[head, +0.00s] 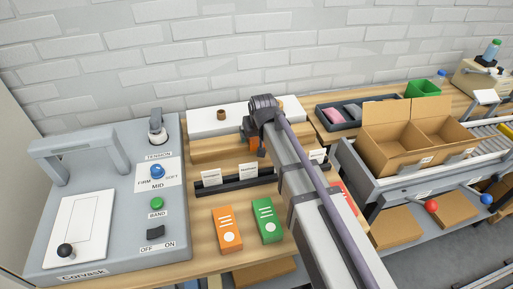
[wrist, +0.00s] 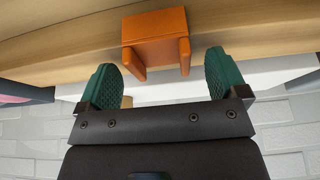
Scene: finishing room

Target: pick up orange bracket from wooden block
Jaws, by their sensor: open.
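The orange bracket (wrist: 156,26) has a flat face and two short legs. In the wrist view it is at the top middle, against the wooden block (wrist: 60,38). My gripper (wrist: 161,62) is open and empty, with a green ribbed pad on each finger. The fingertips are apart on either side of the bracket's legs, and its main body lies past them. In the head view a small part of the bracket (head: 252,125) shows beside my arm, at the long wooden block (head: 212,147). My arm hides the rest of it and most of my gripper.
A black rack (head: 235,181) with white labels stands in front of the block. A grey control machine (head: 110,200) is left, an open cardboard box (head: 410,135) right. A white slab (head: 200,122) lies behind.

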